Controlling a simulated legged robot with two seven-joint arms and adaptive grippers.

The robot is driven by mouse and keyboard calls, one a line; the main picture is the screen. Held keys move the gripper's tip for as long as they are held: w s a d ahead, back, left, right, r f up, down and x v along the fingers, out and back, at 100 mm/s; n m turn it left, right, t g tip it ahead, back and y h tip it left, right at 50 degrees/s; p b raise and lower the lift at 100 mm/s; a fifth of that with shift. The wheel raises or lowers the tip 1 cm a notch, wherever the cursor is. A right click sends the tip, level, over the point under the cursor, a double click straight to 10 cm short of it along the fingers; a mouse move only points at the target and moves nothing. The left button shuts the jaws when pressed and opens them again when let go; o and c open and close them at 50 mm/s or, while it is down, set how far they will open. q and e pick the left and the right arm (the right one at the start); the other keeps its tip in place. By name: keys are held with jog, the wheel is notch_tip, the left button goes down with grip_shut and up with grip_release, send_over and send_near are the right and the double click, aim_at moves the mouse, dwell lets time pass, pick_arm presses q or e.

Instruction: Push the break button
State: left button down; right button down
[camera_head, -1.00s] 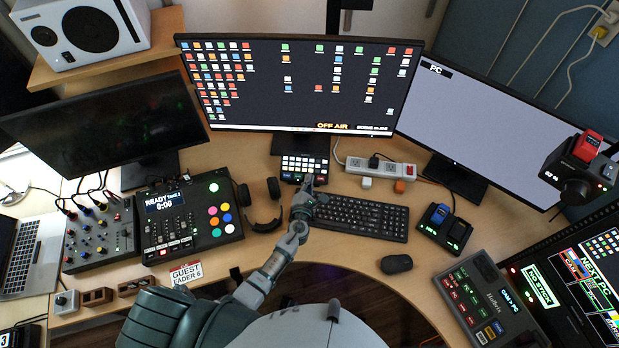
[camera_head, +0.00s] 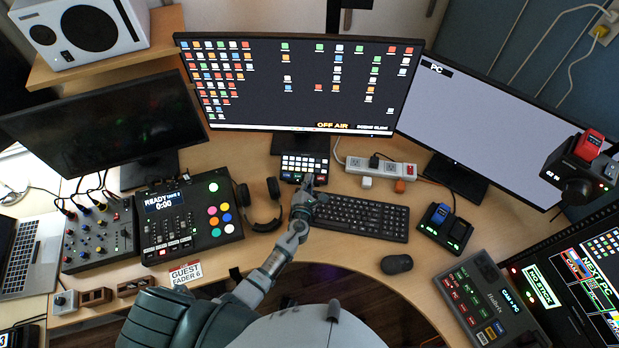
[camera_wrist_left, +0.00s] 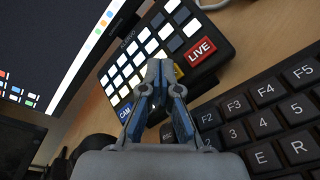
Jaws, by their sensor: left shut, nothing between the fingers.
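A black button pad (camera_head: 304,168) stands at the foot of the middle monitor, with rows of lit white keys. In the left wrist view the pad (camera_wrist_left: 187,28) shows a red LIVE key (camera_wrist_left: 199,51), a blue CAM key (camera_wrist_left: 124,112) and part of a yellow key (camera_wrist_left: 178,71) beside my fingers. I cannot read a break label; my fingers cover part of the front row. My left gripper (camera_head: 309,181) is shut and empty, its fingertips at the pad's front edge. It also shows in the left wrist view (camera_wrist_left: 160,66); contact cannot be told. My right gripper is not in view.
A black keyboard (camera_head: 362,218) lies right of my left gripper. Headphones (camera_head: 262,208) and a mixer with coloured buttons (camera_head: 190,225) are to the left. A power strip (camera_head: 375,168) lies behind the keyboard. A mouse (camera_head: 397,264) lies in front of it.

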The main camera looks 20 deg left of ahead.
pick_arm(q)
jog(key=shift+f, duration=0.25)
dwell(0.5)
jog(key=shift+f+b, duration=0.3)
jog(key=shift+b, duration=0.05)
dwell(0.4)
jog(key=shift+s, duration=0.1)
jog(key=shift+s+r+p, duration=0.15)
jog(key=shift+s+p, duration=0.05)
jog(key=shift+p, duration=0.4)
jog(key=shift+r, duration=0.1)
jog(key=s+r+p, duration=0.1)
jog(key=p, duration=0.1)
jog(key=s+r+p, duration=0.1)
jog(key=r+p, duration=0.1)
jog(key=s+r+p, duration=0.1)
jog(key=r+p, duration=0.1)
jog(key=shift+s+d+r, duration=0.2)
jog(key=shift+d, duration=0.05)
jog(key=shift+f, duration=0.15)
